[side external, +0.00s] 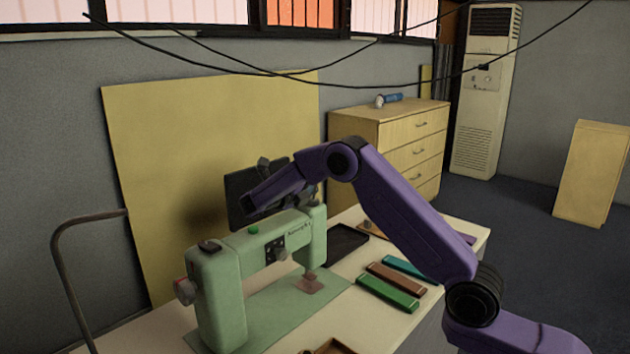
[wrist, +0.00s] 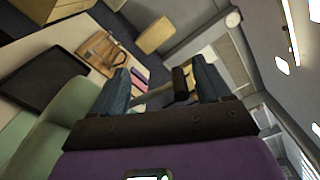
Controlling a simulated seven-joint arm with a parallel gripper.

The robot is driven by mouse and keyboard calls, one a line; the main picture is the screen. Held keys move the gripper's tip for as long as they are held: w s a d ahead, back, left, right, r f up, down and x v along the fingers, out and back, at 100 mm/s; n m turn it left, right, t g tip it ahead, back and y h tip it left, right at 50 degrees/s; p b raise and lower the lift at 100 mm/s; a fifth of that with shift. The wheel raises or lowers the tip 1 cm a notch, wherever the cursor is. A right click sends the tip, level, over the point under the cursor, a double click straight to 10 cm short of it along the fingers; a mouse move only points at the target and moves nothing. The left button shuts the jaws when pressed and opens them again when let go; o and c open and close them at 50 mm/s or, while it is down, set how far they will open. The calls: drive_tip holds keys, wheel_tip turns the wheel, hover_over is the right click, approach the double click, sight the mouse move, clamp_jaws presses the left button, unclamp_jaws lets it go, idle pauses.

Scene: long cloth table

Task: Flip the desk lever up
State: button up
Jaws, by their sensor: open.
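A flat wooden board with a raised handle-like part (wrist: 103,50) lies on the table in the wrist view. It also shows small, past the sewing machine, in the side external view (side external: 372,230). It may be the desk lever, but I cannot make out its pose. My gripper (wrist: 160,84) is open, with its two blue-grey fingers apart. A dark cylinder-like shape (wrist: 180,85) shows between them; I cannot tell whether it is near or far. In the side external view my gripper is above and behind the sewing machine, and its fingertips are mostly hidden.
A green sewing machine (side external: 240,262) stands close below my arm. A black tray (side external: 347,240) and several coloured bars, including a green bar (side external: 387,293), lie to the right. A drawer cabinet (side external: 400,158) stands behind the table.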

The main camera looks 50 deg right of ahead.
drive_tip(key=a, duration=1.7)
drive_tip(key=shift+a, duration=0.2)
drive_tip(key=shift+s, duration=0.1)
